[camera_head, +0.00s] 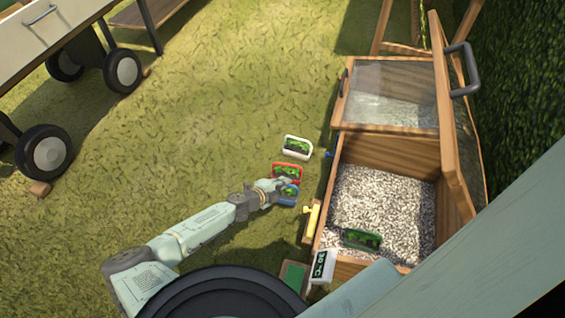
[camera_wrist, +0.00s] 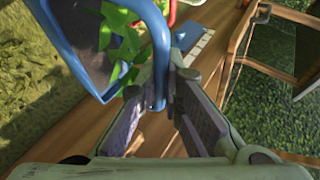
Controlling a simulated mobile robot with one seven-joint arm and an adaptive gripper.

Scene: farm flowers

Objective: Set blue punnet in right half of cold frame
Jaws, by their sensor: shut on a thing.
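The blue punnet (camera_head: 290,197), with green leaves in it, is at my gripper (camera_head: 277,187) in the head view, left of the cold frame. In the wrist view the blue punnet (camera_wrist: 78,50) fills the upper left, tilted in the picture. My gripper (camera_wrist: 172,78) is shut on its blue rim. I cannot tell how high the punnet is held. The wooden cold frame (camera_head: 392,153) stands at the right. Its nearer half is open, with pale gravel inside and the lid (camera_head: 458,150) raised. A glass pane (camera_head: 394,93) covers the farther half.
A red punnet (camera_head: 275,174) and a white punnet (camera_head: 309,149) stand just beyond the blue one. A dark green punnet (camera_head: 361,238) lies on the gravel near the front. A small display (camera_head: 321,265) sits at the near left corner. Gravel behind the green punnet is clear.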

